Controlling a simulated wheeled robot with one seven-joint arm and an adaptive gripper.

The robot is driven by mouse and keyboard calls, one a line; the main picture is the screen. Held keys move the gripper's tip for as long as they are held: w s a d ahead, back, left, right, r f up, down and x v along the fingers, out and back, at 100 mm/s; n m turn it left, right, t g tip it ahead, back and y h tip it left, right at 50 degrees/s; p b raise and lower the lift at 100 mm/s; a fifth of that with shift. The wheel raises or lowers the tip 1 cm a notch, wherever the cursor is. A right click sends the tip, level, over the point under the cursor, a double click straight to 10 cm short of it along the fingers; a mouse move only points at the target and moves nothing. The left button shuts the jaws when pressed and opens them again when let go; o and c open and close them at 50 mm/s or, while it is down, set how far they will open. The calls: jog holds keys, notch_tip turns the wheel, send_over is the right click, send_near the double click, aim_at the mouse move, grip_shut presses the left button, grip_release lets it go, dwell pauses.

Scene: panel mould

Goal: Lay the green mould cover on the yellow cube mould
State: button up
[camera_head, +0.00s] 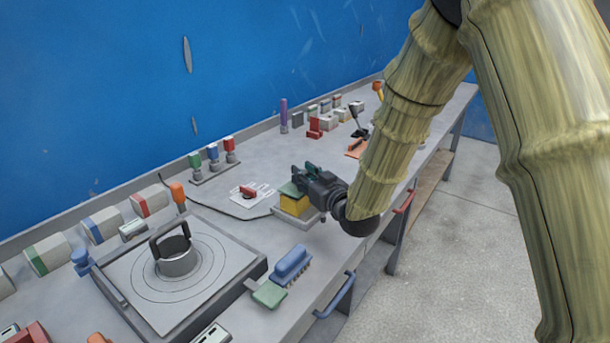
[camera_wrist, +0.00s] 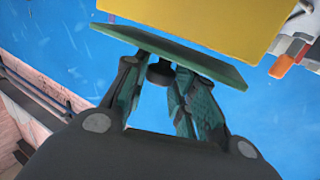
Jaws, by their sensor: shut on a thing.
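The yellow cube mould (camera_head: 293,206) stands on the bench on a grey base, and its yellow side fills the top of the wrist view (camera_wrist: 215,22). The green mould cover (camera_head: 289,190) is at the mould's top. In the wrist view the cover (camera_wrist: 180,53) is a flat plate with a dark knob (camera_wrist: 160,72), its edge overlapping the yellow side. My gripper (camera_head: 303,176) is shut on the cover's knob (camera_wrist: 160,92). I cannot tell whether the cover touches the mould or hangs just above it. My gripper hides part of both in the head view.
A round grey mould with a black handle (camera_head: 176,257) stands on a square plate at the left. A blue brush (camera_head: 291,262) and a flat green piece (camera_head: 269,294) lie near the front edge. A white piece with red (camera_head: 249,193) lies left of the mould.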

jog(key=shift+f, duration=0.4)
jog(key=o, duration=1)
jog(key=shift+r, duration=0.15)
jog(key=shift+r, duration=0.3)
jog(key=v, duration=0.6)
jog(key=b+v, duration=0.1)
jog(key=v, duration=0.5)
jog(key=shift+r, duration=0.25)
